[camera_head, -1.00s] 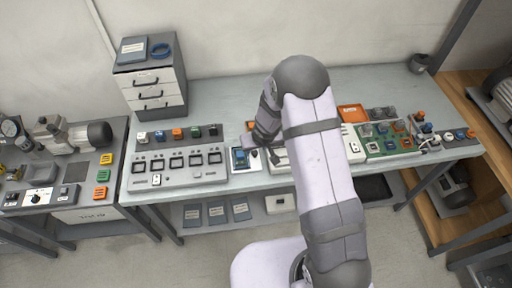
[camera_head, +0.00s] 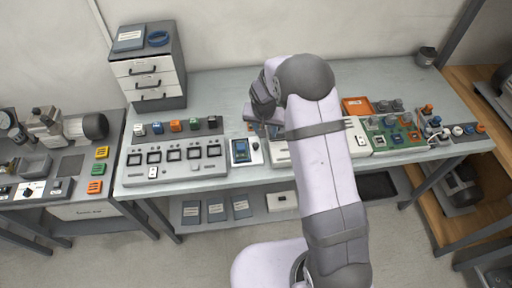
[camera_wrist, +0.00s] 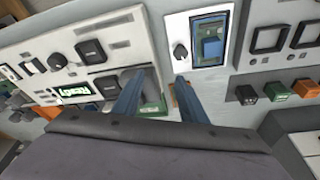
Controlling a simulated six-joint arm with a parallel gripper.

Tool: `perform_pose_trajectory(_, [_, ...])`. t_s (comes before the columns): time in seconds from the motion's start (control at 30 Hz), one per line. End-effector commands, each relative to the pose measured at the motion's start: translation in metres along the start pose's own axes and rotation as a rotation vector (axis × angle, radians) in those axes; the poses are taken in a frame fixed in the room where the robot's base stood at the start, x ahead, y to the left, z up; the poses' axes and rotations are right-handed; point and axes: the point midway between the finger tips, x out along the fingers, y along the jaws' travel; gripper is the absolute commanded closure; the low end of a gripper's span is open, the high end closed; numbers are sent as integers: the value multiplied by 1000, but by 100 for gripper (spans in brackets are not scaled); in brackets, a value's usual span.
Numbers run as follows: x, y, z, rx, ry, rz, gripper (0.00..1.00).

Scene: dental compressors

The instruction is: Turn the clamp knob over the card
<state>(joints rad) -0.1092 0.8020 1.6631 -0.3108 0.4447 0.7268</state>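A white plate (camera_head: 247,160) near the table's front edge holds a blue card (camera_head: 240,149) in a dark frame. A small black knob (camera_head: 256,146) sits beside the card, to its right. In the wrist view the card (camera_wrist: 212,47) shows at the top, with the knob (camera_wrist: 181,52) to its left. My gripper (camera_head: 266,132) is above the table behind the plate, partly hidden by my arm. In the wrist view its two blue-grey fingers (camera_wrist: 158,92) stand apart with a gap between them. They are clear of the knob, and nothing is held.
A grey panel (camera_head: 175,172) with several black-framed windows lies left of the plate. A row of coloured blocks (camera_head: 175,126) stands behind it. A white panel with a lit display (camera_wrist: 75,92) and switches adjoins the plate. A green board (camera_head: 394,139) lies further right. The table's back is clear.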

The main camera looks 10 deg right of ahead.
Motion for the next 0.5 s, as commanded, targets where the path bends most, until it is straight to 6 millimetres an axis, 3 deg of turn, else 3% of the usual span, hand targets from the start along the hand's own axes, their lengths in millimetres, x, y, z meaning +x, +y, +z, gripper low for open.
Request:
perform_pose_trajectory(0.03, [11,-2,-2,73,-17,12,62])
perform_pose_trajectory(0.13, [10,-6,-4,214,-71,36,62])
perform_pose_trajectory(0.5, [-14,-30,7,533,-255,67,62])
